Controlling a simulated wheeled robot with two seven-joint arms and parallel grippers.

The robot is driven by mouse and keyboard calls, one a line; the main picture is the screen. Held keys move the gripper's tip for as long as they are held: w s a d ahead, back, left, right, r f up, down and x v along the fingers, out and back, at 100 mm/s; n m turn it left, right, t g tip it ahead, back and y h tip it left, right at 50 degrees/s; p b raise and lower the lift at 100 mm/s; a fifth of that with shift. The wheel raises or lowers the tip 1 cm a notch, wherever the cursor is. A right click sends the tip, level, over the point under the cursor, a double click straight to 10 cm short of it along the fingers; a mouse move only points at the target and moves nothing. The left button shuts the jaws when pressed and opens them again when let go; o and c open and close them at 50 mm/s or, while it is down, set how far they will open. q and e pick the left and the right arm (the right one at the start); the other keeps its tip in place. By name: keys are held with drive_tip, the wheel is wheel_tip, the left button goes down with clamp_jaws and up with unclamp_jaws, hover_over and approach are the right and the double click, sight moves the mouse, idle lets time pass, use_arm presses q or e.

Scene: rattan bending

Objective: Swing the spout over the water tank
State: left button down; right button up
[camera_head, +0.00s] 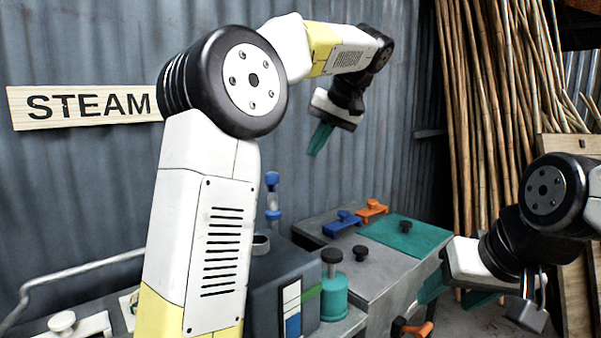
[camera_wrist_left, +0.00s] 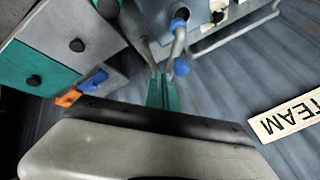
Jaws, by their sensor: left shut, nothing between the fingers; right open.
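A grey bent pipe (camera_head: 80,270) runs along the left of the head view, low by the wall; I cannot tell whether it is the spout. A dark grey box (camera_head: 280,270) with a striped gauge on its front stands at the centre, partly behind my left arm; it may be the water tank. My left gripper (camera_head: 318,140) is shut and empty, pointing down, high above and behind the bench. Its teal fingers also show in the left wrist view (camera_wrist_left: 162,92), near a grey tube with blue fittings (camera_wrist_left: 180,45). My right gripper (camera_head: 440,285) is open at the bench's right end.
A grey steam box (camera_head: 385,270) with a teal lid panel (camera_head: 405,235), blue clamp (camera_head: 342,222) and orange clamp (camera_head: 371,210) is at the right. A teal bottle (camera_head: 333,290) stands before it. Rattan poles (camera_head: 495,110) lean behind. A STEAM sign (camera_head: 85,105) hangs on the wall.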

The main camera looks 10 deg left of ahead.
sight(272, 176)
use_arm(q)
drive_tip(key=w+a+f, duration=0.4)
drive_tip(key=a+f, duration=0.3)
drive_tip(key=shift+a+f+n+y, duration=0.3)
drive_tip(key=shift+a+n+y, duration=0.1)
idle(0.4)
drive_tip(key=a, duration=0.1)
drive_tip(key=s+a+m, duration=0.1)
drive_tip(key=shift+s+a+t, duration=0.15)
drive_tip(key=shift+a+t, duration=0.15)
drive_tip(key=shift+a, duration=0.1)
drive_tip(key=shift+s+a, duration=0.1)
drive_tip(key=shift+a, duration=0.3)
drive_tip(key=shift+d, duration=0.1)
